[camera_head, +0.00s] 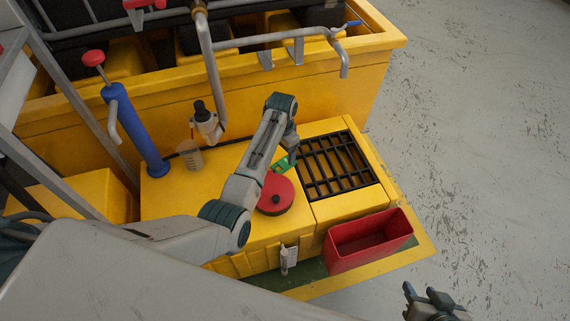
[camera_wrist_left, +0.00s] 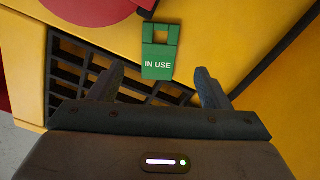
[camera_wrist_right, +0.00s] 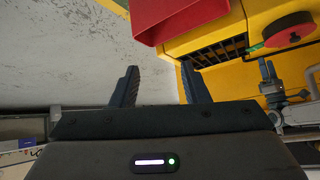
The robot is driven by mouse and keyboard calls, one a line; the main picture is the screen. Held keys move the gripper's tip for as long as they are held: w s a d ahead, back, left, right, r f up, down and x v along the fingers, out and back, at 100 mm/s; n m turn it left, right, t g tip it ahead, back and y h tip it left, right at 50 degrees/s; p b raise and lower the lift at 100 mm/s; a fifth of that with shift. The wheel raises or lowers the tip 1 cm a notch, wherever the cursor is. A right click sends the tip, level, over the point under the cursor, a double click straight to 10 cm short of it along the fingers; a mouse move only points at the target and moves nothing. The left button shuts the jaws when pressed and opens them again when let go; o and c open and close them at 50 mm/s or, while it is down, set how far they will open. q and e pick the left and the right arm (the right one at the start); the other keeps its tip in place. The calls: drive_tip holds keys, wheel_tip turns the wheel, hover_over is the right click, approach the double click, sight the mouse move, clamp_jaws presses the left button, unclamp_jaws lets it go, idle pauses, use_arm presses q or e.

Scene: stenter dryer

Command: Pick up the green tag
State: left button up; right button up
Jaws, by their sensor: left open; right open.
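The green tag (camera_wrist_left: 158,52) reads "IN USE" and has a square hole at one end. It lies on the yellow cabinet top, beside the red round lid (camera_head: 276,195), and shows partly in the head view (camera_head: 284,164). My left gripper (camera_head: 290,152) is above the tag, open and empty. In the left wrist view the tag is ahead of the two left fingertips (camera_wrist_left: 155,80), roughly centred between them and apart from them. My right gripper (camera_head: 422,290) is open and empty, low over the floor at the lower right.
A black grate (camera_head: 341,168) is set in the cabinet (camera_head: 225,238) right of the tag. A red bin (camera_head: 371,240) stands at the cabinet's front. A blue pump (camera_head: 135,130), a beaker (camera_head: 190,157) and a bent grey pipe (camera_head: 210,75) stand behind and left. Bare floor lies right.

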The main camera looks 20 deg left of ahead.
sight(282, 166)
use_arm(q)
drive_tip(key=f, duration=0.1)
drive_tip(key=f+b, duration=0.1)
drive_tip(key=f, duration=0.3)
drive_tip(key=shift+s+a+f, duration=0.1)
drive_tip(key=shift+s+a, duration=0.05)
drive_tip(key=shift+s, duration=0.1)
drive_tip(key=shift+f, duration=0.4)
use_arm(e)
drive_tip(key=shift+w+a+f+m+t, duration=0.3)
drive_tip(key=shift+w+a+t, duration=0.1)
drive_tip(key=shift+t, duration=0.4)
drive_tip(key=shift+r, duration=0.1)
use_arm(q)
drive_tip(key=c, duration=1.1)
wheel_tip(282, 166, up, 10)
drive_tip(key=shift+r+p, duration=0.1)
drive_tip(key=shift+p, duration=0.95)
use_arm(e)
drive_tip(key=shift+s+d+r+n+g+h, duration=0.15)
drive_tip(key=shift+s+d+r+n+g, duration=0.15)
drive_tip(key=shift+g, duration=0.3)
drive_tip(key=shift+s+d+r+n+g+h, duration=0.1)
drive_tip(key=shift+s+d+r+g+h, duration=0.1)
drive_tip(key=shift+s+d+g, duration=0.3)
